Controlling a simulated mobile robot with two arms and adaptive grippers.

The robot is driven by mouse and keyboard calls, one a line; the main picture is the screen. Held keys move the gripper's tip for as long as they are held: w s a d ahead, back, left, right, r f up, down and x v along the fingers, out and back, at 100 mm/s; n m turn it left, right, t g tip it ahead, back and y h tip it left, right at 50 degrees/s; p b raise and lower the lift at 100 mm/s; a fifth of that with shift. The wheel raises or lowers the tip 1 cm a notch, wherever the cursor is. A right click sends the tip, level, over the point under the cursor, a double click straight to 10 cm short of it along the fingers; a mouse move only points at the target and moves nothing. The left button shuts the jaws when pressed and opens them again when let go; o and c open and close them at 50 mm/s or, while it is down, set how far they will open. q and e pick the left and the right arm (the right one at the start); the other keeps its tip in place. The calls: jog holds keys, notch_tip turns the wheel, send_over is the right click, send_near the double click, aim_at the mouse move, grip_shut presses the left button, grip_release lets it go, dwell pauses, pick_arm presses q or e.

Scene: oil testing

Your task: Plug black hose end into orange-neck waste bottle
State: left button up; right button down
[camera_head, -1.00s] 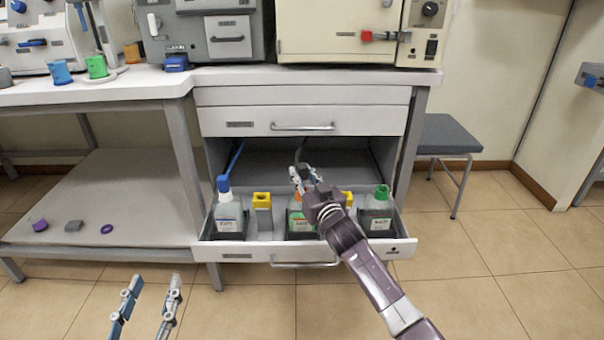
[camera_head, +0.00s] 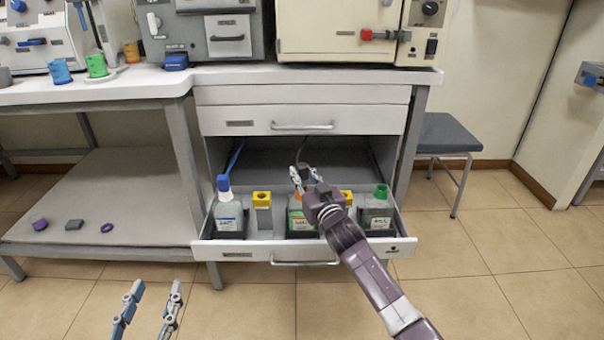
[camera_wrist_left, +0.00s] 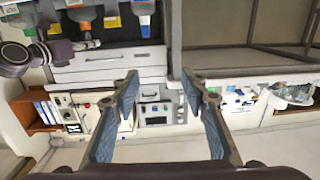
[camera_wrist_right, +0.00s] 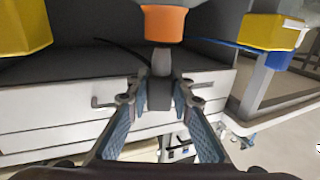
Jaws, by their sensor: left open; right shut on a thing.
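The orange-neck waste bottle (camera_head: 297,222) stands in the middle of the open drawer, partly hidden by my right arm. In the right wrist view its orange neck (camera_wrist_right: 164,24) is at the top. My right gripper (camera_head: 303,176) is shut on the black hose end (camera_wrist_right: 160,94), just above the bottle. My left gripper (camera_head: 157,286) is open and empty, low at the front left, far from the drawer.
The drawer (camera_head: 230,251) also holds a blue-capped bottle (camera_head: 227,212), a yellow-necked one (camera_head: 262,214) and a green-necked one (camera_head: 378,212). A blue hose (camera_head: 236,157) runs to the blue cap. A stool (camera_head: 447,138) stands at the right. The floor in front is clear.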

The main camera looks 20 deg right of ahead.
pick_arm(q)
jog(key=shift+f, duration=0.1)
jog(key=shift+r, duration=0.35)
pick_arm(e)
jog(key=shift+f, duration=0.25)
pick_arm(q)
jog(key=shift+d+r+t, duration=0.1)
jog(key=shift+r+t, duration=0.2)
jog(key=shift+r, duration=0.25)
pick_arm(e)
jog(key=shift+f, duration=0.25)
pick_arm(q)
jog(key=shift+r, duration=0.1)
jog(key=shift+r+t+h, duration=0.3)
jog(key=shift+r, duration=0.2)
pick_arm(e)
jog(key=shift+f, duration=0.2)
pick_arm(q)
jog(key=shift+d+b, duration=0.1)
jog(key=shift+b, duration=0.2)
jog(key=shift+s+d+r+t+b, duration=0.1)
jog(key=shift+r+t+b, duration=0.1)
jog(key=shift+r+t, duration=0.45)
jog(key=shift+s+d+r+t+b, duration=0.15)
jog(key=shift+r+t, duration=0.1)
jog(key=shift+r, duration=0.65)
pick_arm(e)
jog(key=shift+f, duration=0.6)
